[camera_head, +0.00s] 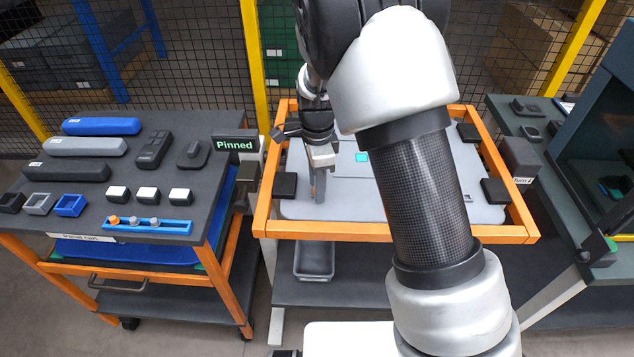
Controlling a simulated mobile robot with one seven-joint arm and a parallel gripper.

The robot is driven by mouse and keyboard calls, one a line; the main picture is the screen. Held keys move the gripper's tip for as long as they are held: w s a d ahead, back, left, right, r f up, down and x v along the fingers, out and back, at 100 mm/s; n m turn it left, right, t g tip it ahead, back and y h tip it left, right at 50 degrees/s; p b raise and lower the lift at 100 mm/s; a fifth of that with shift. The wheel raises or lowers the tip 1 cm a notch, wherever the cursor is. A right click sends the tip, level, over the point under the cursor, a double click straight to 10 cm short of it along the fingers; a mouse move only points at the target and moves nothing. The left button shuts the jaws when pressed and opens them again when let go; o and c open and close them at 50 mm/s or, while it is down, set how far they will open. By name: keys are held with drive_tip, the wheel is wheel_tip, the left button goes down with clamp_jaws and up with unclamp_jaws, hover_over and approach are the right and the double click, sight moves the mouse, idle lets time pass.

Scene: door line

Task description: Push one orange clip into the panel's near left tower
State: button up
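The grey panel (345,208) lies in an orange frame (400,231) in the middle of the view. My gripper (319,190) points down over the panel's near left part. Its fingers appear as a narrow grey shape, and I cannot tell whether they are apart or hold anything. The near left tower cannot be made out; my gripper covers that area. My arm hides much of the panel's middle and right. A small orange piece (114,220) sits at the left end of a blue strip (160,226) on the left cart; I cannot tell whether it is a clip.
Black blocks (285,185) (495,190) sit at the frame's corners. The left cart (120,180) carries trays, dark devices and white-topped blocks. A "Pinned" sign (236,145) stands at its right edge. A dark bench and cabinet (590,130) stand at right. A mesh fence is behind.

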drive_tip(key=shift+r, duration=0.1)
wheel_tip(320, 180, up, 17)
drive_tip(key=shift+r+p, duration=0.15)
drive_tip(key=shift+p, duration=0.2)
idle(0.7)
